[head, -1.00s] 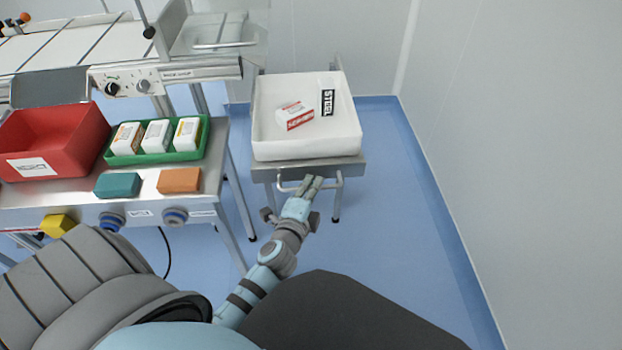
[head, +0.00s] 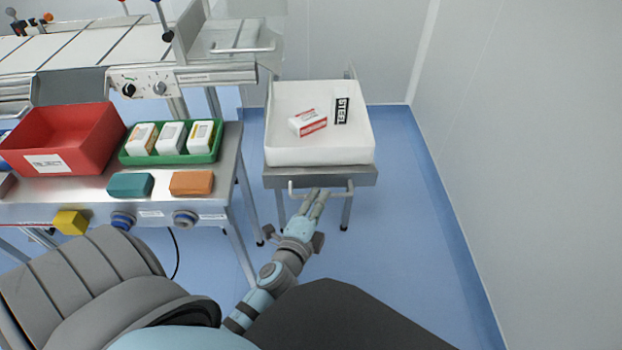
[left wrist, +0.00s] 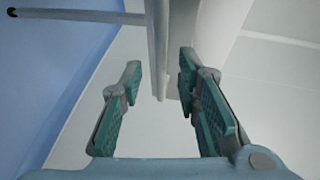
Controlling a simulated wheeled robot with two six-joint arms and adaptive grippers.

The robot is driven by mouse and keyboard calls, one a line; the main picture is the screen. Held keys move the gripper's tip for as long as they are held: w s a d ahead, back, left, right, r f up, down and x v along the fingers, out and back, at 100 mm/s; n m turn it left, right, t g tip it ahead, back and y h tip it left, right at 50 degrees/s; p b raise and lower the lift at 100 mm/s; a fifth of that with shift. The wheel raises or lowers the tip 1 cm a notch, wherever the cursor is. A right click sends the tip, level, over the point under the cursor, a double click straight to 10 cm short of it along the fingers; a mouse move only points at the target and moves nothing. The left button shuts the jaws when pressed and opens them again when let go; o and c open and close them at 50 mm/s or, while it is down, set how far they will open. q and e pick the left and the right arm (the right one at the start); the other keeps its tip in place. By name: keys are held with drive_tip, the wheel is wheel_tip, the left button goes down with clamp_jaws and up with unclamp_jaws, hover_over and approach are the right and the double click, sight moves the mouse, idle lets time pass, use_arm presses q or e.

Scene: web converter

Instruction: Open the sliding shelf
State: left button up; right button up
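The sliding shelf (head: 368,177) is a grey metal stand top with a white tray (head: 320,153) on it, right of the workbench. Its pale bar handle (head: 342,191) sticks out at the front. My left gripper (head: 316,194) is at the middle of this handle, its fingertips overlapping the bar in the head view. In the left wrist view, the left gripper (left wrist: 158,82) is open, with teal-padded fingers apart. A grey bar (left wrist: 157,50) shows beyond and between them, closer to the right finger. I cannot tell whether the fingers touch the handle. My right gripper is not in view.
The workbench (head: 225,165) at left carries a red bin (head: 85,135), a green tray (head: 172,158) of white boxes, and teal and orange blocks. Blue floor is free in front and right; a wall stands right.

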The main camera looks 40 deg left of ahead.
use_arm(q)
drive_tip(key=v, duration=0.8)
drive_tip(key=shift+s, duration=0.25)
